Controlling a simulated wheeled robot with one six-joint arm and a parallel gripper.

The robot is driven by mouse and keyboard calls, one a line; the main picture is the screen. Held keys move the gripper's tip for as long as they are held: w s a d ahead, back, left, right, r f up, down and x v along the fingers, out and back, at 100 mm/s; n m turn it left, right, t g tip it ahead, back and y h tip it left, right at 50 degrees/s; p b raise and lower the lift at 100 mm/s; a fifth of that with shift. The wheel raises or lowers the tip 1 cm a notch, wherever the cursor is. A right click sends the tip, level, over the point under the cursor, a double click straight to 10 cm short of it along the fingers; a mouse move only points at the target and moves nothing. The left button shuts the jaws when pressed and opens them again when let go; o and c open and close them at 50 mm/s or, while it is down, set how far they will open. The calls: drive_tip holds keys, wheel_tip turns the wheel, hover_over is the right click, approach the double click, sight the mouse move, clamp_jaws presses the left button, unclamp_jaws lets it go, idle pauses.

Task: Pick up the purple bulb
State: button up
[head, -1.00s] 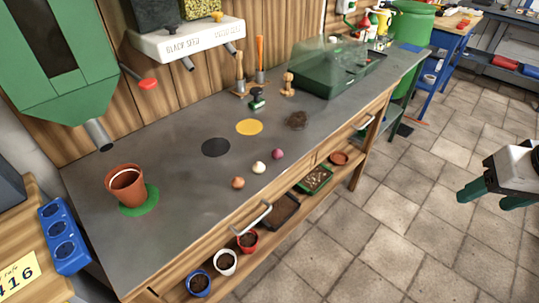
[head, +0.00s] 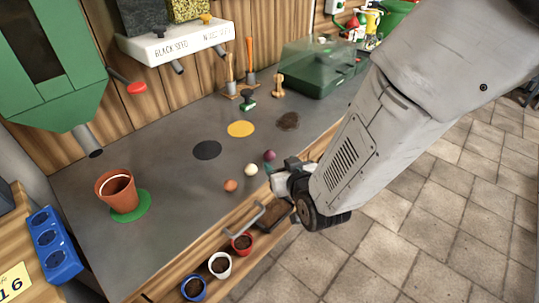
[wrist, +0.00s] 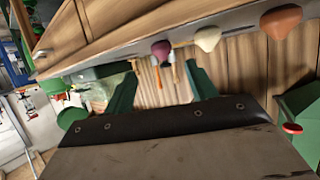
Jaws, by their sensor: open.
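The purple bulb (head: 269,155) lies on the grey bench top near its front edge, at the right end of a row of three. A cream bulb (head: 251,170) and an orange-brown bulb (head: 231,185) lie to its left. My gripper (head: 274,172) is at the bench's front edge, just in front of the purple bulb and apart from it as far as I can tell. In the wrist view the green fingers (wrist: 160,76) are spread and empty, with the purple bulb (wrist: 161,50) in line with the gap between them.
A terracotta pot (head: 117,190) stands on a green disc at the left. Black (head: 207,150) and yellow (head: 240,129) discs lie behind the bulbs. A drawer handle (head: 258,218) juts from the front. A green propagator box (head: 318,75) stands farther back.

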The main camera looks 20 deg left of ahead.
sight(272, 158)
drive_tip(key=x, duration=0.7)
drive_tip(key=shift+s+f, duration=0.2)
drive_tip(key=shift+f, duration=0.05)
drive_tip(key=c, duration=1.1)
